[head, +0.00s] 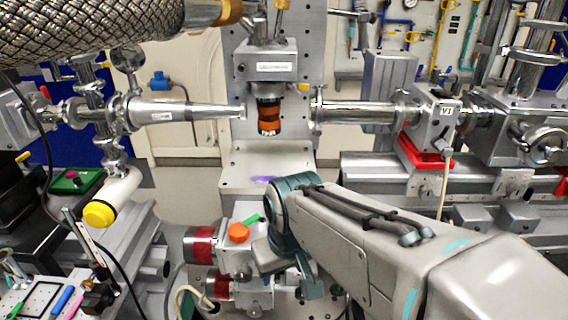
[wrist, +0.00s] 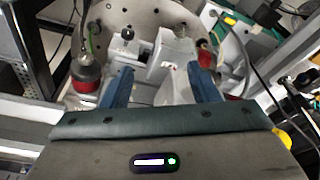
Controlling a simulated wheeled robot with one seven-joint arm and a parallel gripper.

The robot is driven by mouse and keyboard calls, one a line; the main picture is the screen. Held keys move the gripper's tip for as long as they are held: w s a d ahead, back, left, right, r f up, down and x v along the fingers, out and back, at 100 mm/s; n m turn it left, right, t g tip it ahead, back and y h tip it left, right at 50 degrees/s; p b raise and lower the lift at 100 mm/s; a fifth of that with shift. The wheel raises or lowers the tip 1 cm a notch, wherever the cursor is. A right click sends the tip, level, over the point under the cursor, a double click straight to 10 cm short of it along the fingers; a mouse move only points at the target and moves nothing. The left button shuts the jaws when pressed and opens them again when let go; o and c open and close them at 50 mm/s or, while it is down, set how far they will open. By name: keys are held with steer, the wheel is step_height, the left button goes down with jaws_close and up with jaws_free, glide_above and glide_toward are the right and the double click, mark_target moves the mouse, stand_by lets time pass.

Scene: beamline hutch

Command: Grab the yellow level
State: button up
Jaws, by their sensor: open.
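I cannot make out a yellow level for certain in either view. My gripper (wrist: 160,68) is open in the wrist view, with its two blue fingers apart and nothing held between them. Grey metal fittings show beyond and between the fingers. In the head view my arm reaches in from the lower right, and its end is partly hidden near the red-and-grey motor units. A small yellow strip (wrist: 230,20) lies near a green part at the wrist view's upper right, too small to identify.
A red clamp (head: 424,152) sits under the right beam pipe. Coloured tools (head: 62,300) lie at the lower left.

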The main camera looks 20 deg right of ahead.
steer(key=w+d+r+n+g+p, duration=0.1)
steer(key=w+d+r+n+p, duration=0.3)
steer(key=w+r+n, duration=0.45)
steer(key=w+d+r+n+g+p, duration=0.25)
steer(key=w+d+r+n, duration=0.3)
steer(key=r, duration=0.55)
steer(key=shift+m+t, duration=0.45)
steer(key=shift+m, duration=0.05)
steer(key=f, duration=0.5)
steer(key=f+p, duration=0.1)
steer(key=f, duration=0.2)
steer(key=shift+w+a+f, duration=0.2)
steer(key=shift+w+a, duration=0.1)
steer(key=shift+a, duration=0.1)
steer(key=shift+w+d+f+p, duration=0.15)
steer(key=shift+f+p, duration=0.1)
steer(key=shift+f, duration=1.1)
steer(key=shift+d+f+p, duration=0.1)
steer(key=shift+f+p, duration=0.15)
steer(key=shift+f, duration=1.05)
steer(key=c, duration=1.2)
